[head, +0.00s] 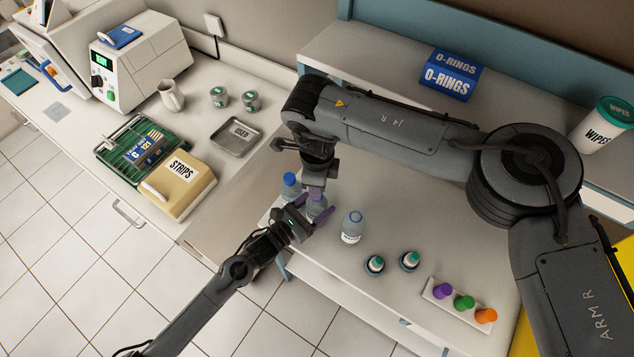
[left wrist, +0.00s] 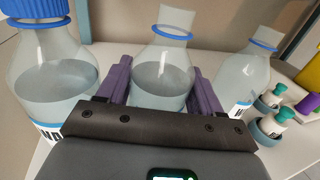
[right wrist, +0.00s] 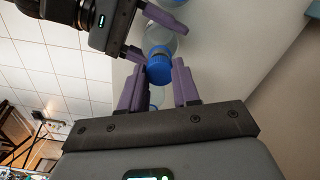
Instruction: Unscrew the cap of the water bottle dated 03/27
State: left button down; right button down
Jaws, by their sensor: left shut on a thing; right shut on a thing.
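My left gripper (head: 309,208) is shut around the body of the middle clear water bottle (left wrist: 160,82), which stands upright. In the left wrist view this bottle's neck is bare above a blue ring. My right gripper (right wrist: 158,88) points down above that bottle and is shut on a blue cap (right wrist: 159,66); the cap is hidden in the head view. A blue-capped bottle (head: 290,187) stands to the left of the held one. A third bottle (head: 352,228), without a cap, stands to the right. No date on the labels is legible.
Two small teal-topped bottles (head: 375,264) (head: 409,260) and a rack with purple, green and orange pieces (head: 458,301) stand to the right. An O-rings box (head: 450,74) and wipes tub (head: 604,125) are on the rear shelf. My right arm crosses above the table.

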jog(key=shift+r, duration=2)
pick_arm(q)
jog(key=shift+c, duration=0.5)
grip_release()
